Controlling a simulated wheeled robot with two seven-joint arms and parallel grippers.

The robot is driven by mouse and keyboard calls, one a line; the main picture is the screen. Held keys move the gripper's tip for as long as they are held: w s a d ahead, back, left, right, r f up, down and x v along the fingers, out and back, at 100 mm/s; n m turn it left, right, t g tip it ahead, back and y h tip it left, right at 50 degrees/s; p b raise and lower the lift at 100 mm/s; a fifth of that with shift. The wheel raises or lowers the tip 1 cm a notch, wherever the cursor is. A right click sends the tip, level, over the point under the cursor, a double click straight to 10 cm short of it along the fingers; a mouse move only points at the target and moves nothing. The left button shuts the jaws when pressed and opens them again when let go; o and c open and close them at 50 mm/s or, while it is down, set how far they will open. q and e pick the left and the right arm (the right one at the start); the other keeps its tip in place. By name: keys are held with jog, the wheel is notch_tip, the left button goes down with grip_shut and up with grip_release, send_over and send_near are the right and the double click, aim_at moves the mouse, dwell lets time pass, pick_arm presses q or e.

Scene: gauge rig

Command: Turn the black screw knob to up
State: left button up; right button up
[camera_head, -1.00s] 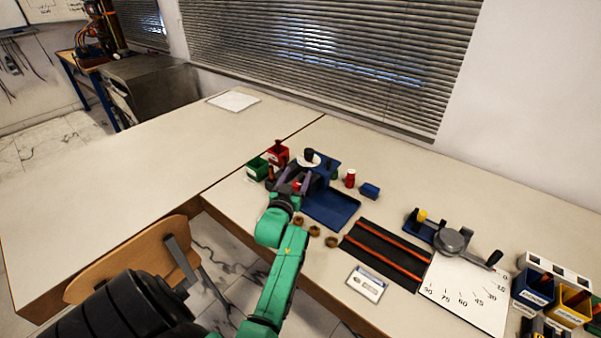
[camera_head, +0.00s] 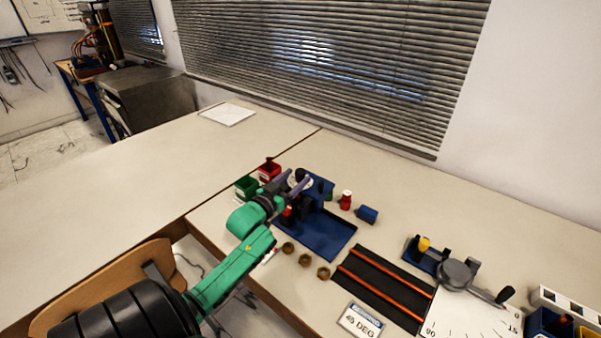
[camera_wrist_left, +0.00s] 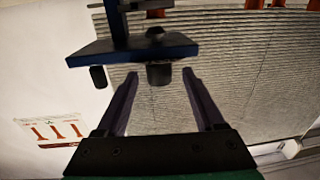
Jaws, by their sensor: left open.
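The blue rig (camera_head: 330,232) stands on the table with a raised blue plate at its back. In the head view a black knob (camera_head: 300,174) shows at a white disc by this plate, partly behind my gripper. My left gripper (camera_head: 293,178) is open at the rig, its two purple-grey fingers pointing at the knob area. In the left wrist view the blue plate (camera_wrist_left: 110,50) lies ahead, with a black knob (camera_wrist_left: 159,74) between and just beyond the open fingertips (camera_wrist_left: 158,75). I cannot tell whether they touch it. My right gripper is not in view.
Green (camera_head: 246,187) and red (camera_head: 269,170) bins stand left of the rig. A red bottle (camera_head: 346,200) and blue block (camera_head: 367,215) are to its right. Brass nuts (camera_head: 305,260) lie in front. A "45 DEG" card (camera_head: 360,321) and a lever gauge (camera_head: 456,272) are further right.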

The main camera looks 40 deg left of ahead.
aim_at(298, 176)
pick_arm(q)
jog(key=shift+w+a+r, duration=0.1)
jog(key=shift+w, duration=1.3)
jog(key=shift+c, duration=1.2)
grip_shut()
jog(key=shift+w+r+n+y+p, duration=0.1)
jog(key=shift+r+n+y+p, duration=0.15)
jog(key=shift+n+y+p, duration=0.8)
jog(key=n+g+y, duration=0.1)
jog(key=y, duration=0.1)
jog(key=shift+y+b, duration=0.3)
jog(key=shift+y, duration=0.05)
jog(key=shift+f+n+g+y+b, duration=0.1)
jog(key=shift+n+g+y+b, duration=0.25)
jog(key=shift+n+g+y, duration=0.45)
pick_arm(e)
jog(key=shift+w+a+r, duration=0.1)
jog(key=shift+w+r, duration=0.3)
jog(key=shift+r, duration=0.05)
pick_arm(q)
jog(key=shift+y, duration=0.3)
